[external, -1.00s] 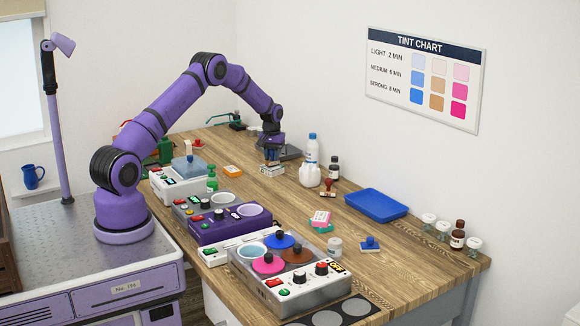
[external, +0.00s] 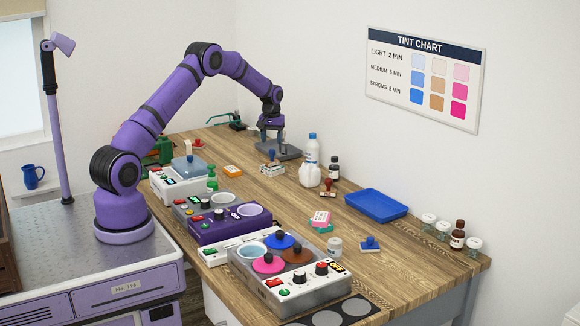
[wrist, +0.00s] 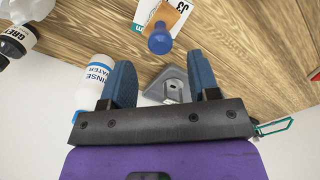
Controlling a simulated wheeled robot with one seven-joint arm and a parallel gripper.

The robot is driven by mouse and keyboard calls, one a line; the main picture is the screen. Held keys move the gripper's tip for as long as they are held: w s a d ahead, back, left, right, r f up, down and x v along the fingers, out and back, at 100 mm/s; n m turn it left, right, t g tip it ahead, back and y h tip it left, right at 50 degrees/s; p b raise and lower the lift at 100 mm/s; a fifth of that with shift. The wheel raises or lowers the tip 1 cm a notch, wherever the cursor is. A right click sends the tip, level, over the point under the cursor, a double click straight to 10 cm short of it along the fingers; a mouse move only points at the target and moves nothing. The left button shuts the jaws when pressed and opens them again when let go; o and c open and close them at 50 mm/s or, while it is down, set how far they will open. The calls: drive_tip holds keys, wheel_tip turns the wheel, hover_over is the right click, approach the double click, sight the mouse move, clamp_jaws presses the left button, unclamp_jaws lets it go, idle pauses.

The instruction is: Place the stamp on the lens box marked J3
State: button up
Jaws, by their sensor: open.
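The stamp, with a round blue knob (wrist: 160,40) and a tan body, stands on the lens box (wrist: 183,8) marked J3 in the wrist view. In the external view the stamp (external: 271,154) looks upright on top of a small stack of boxes (external: 272,170) near the back of the table. My gripper (external: 271,142) is open and empty, above and slightly behind the stamp. In the wrist view the blue fingers of my gripper (wrist: 163,80) are spread, with the stamp beyond their tips and apart from them.
A grey stand (external: 289,151) is just behind the stack. White bottles, one reading rinse water (wrist: 98,80), stand to its right in the external view.

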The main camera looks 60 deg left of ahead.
drive_tip(key=shift+r, duration=2.35)
drive_tip(key=shift+d+r, duration=0.1)
drive_tip(key=shift+r, duration=0.05)
drive_tip(key=s+d+r+m+t, duration=0.1)
drive_tip(key=s+d+r+m, duration=0.1)
drive_tip(key=s+d+r, duration=0.95)
drive_tip(key=s+d+r+m+t, duration=0.2)
drive_tip(key=s+d+r, duration=0.6)
drive_tip(key=r, duration=0.6)
drive_tip(key=s+d+f+m+t, duration=0.1)
drive_tip(key=s+d, duration=0.3)
drive_tip(key=s, duration=1.1)
drive_tip(key=s+d+f+m+t, duration=0.1)
drive_tip(key=s+d+m, duration=0.3)
drive_tip(key=s, duration=1.1)
drive_tip(key=shift+s+d, duration=0.2)
drive_tip(key=shift+d, duration=0.4)
